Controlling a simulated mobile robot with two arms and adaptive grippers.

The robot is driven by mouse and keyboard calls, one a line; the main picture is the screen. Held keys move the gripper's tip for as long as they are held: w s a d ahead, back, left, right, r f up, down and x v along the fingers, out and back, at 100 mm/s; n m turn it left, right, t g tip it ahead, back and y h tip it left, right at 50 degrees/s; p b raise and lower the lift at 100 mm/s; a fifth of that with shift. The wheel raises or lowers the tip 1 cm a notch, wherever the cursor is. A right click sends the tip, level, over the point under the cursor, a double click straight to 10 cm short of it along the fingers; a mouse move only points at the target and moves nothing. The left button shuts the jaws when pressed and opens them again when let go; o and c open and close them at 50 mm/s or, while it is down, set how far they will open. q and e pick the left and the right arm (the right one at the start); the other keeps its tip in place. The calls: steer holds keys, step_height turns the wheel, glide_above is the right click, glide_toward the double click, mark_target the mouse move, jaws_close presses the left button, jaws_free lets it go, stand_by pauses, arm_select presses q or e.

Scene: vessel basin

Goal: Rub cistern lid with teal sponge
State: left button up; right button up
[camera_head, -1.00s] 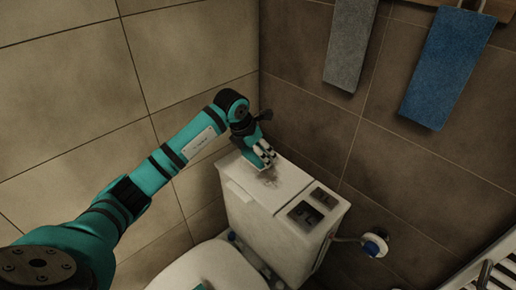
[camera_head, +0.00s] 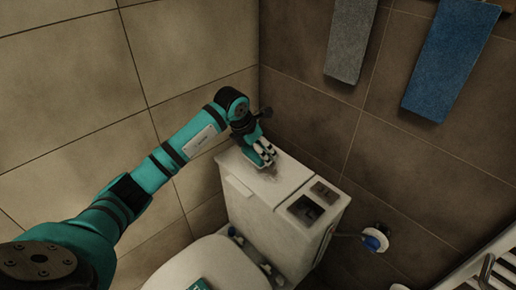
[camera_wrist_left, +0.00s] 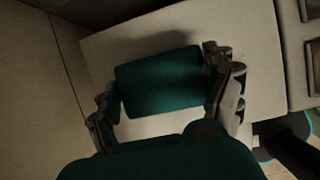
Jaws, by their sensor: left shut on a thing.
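The pale cistern lid (camera_head: 292,178) is the top of the white cistern in the corner, with a faint grey smudge (camera_head: 271,178) near the fingers. My left gripper (camera_head: 263,156) is over the far left part of the lid. In the left wrist view my left gripper (camera_wrist_left: 170,92) is shut on the teal sponge (camera_wrist_left: 160,82), one finger at each end. The lid also shows around the sponge there (camera_wrist_left: 262,75). A shadow lies beside the sponge; I cannot tell whether it touches the lid. In the head view the sponge is mostly hidden. My right gripper is not in view.
A flush plate (camera_head: 314,204) sits at the right end of the cistern top. The toilet seat lid (camera_head: 212,265) is below in front. Tiled walls close in behind and left. Grey (camera_head: 350,45) and blue (camera_head: 448,62) towels hang at the upper right.

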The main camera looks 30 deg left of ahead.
mark_target(279, 172)
arm_select(q)
steer(key=shift+f+b, duration=0.5)
steer(key=shift+f, duration=0.3)
steer(key=shift+s+d+r+p, duration=0.1)
steer(key=shift+s+d+p, duration=0.15)
steer(key=shift+d, duration=0.45)
steer(key=shift+s+d+p, duration=0.15)
steer(key=shift+s+d, duration=0.05)
steer(key=shift+d, duration=0.45)
steer(key=shift+s+d, duration=0.25)
steer(key=shift+d, duration=0.45)
steer(key=shift+s+d+f+p, duration=0.15)
steer(key=shift+s+d, duration=0.2)
steer(key=shift+d, duration=0.45)
steer(key=shift+s+d+f+p, duration=0.15)
steer(key=shift+s+d, duration=0.15)
steer(key=shift+d, duration=0.5)
